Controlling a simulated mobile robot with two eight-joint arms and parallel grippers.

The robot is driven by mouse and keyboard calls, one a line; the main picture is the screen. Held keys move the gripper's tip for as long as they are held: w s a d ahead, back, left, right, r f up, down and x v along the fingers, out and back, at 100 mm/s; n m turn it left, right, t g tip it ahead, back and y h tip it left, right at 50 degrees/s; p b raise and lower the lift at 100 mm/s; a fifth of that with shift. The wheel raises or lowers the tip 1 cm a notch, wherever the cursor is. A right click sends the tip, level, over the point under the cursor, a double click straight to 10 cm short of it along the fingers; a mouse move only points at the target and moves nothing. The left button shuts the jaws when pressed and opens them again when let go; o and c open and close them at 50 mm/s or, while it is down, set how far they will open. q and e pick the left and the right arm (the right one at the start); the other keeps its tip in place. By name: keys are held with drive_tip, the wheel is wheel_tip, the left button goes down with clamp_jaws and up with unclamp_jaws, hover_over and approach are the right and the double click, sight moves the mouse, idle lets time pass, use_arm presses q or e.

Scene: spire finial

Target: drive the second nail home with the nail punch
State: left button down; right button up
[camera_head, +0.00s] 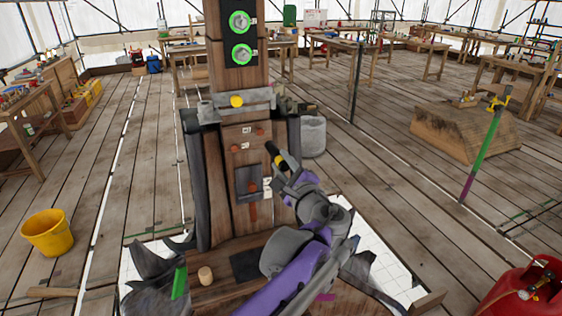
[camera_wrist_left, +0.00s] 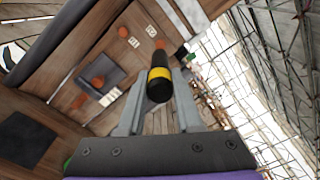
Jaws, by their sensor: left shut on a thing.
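The nail punch (camera_head: 278,157) is a black rod with a yellow band. My left gripper (camera_head: 286,172) is shut on it in front of the post's wooden panel, right of centre. In the left wrist view the punch (camera_wrist_left: 159,86) sits between both fingers, its far end close to an orange nail head (camera_wrist_left: 160,45). I cannot tell whether they touch. That upper right nail head also shows in the head view (camera_head: 260,132). Another nail head (camera_head: 236,147) is to its left, and one (camera_head: 253,187) sits lower on a grey plate. Which is the second nail is unclear. My right gripper is not in view.
The upright wooden post (camera_head: 222,215) has a grey ledge (camera_head: 257,103) above the panel. A grey bucket (camera_head: 313,137) stands behind at right. A yellow bucket (camera_head: 49,233) is on the floor at left. A red container (camera_head: 520,296) is at the lower right corner.

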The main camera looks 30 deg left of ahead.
sight(274, 147)
use_arm(q)
drive_tip(key=shift+d+r+m, duration=0.1)
drive_tip(key=shift+r+m, duration=0.1)
drive_tip(key=shift+m, duration=0.1)
drive_tip(key=shift+s, duration=0.1)
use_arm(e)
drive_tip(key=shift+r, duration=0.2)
use_arm(q)
drive_tip(key=shift+s, duration=0.15)
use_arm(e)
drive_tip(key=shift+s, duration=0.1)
use_arm(q)
drive_tip(key=shift+p+x, duration=0.4)
drive_tip(key=shift+x, duration=2.85)
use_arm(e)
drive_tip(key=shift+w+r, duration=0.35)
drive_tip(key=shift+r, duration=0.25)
use_arm(q)
drive_tip(key=shift+w+a, duration=0.2)
drive_tip(key=shift+a, duration=0.05)
